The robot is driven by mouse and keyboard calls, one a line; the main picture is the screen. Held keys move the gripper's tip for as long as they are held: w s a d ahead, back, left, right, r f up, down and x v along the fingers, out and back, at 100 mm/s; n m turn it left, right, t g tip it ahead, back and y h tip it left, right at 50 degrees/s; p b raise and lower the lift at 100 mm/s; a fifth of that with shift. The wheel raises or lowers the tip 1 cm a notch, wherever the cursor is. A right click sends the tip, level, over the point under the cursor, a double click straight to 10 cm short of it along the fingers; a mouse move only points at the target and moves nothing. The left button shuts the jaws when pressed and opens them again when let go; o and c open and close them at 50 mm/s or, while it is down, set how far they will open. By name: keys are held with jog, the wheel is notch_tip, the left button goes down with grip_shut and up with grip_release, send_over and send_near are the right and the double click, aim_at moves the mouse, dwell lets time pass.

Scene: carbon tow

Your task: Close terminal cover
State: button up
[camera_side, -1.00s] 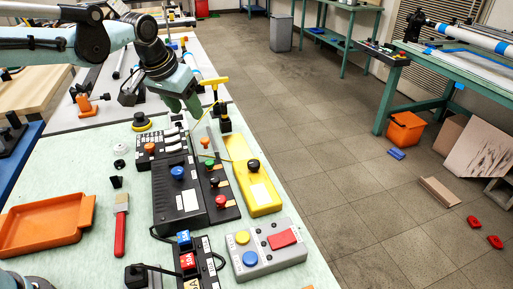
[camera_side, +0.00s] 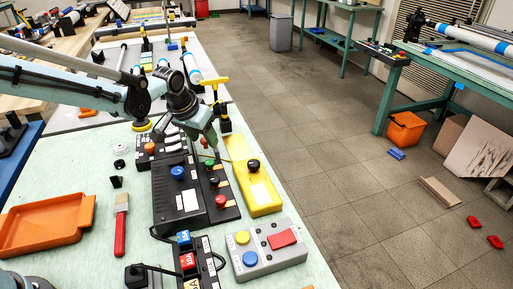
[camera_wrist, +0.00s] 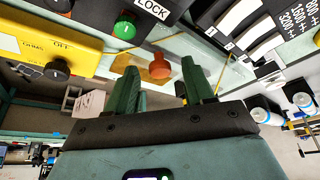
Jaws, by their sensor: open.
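What looks like the terminal cover is a clear, amber-edged panel (camera_wrist: 132,62) with an orange knob (camera_wrist: 160,66), seen in the wrist view. The panel seems tilted up, but its exact angle is hard to tell. In the side view its thin yellow edge (camera_side: 226,157) shows beside the dark control strip, and the orange knob (camera_side: 204,142) shows just below my gripper (camera_side: 209,139). In the wrist view my gripper (camera_wrist: 163,85) is open, its two green fingers apart with the knob between and beyond their tips. Nothing is visibly held.
A black control box (camera_side: 178,205) with a blue knob stands to the left of the strip. A yellow box (camera_side: 262,190) with a black knob stands to the right. A grey button box (camera_side: 265,262) is in front. A yellow T-handle (camera_side: 214,81) rises behind my gripper.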

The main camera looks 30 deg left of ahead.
grip_shut()
dwell(0.3)
jog(key=s+d, duration=1.3)
jog(key=shift+s+d, duration=0.2)
jog(key=shift+s, duration=0.05)
grip_release()
jog(key=v, duration=1.2)
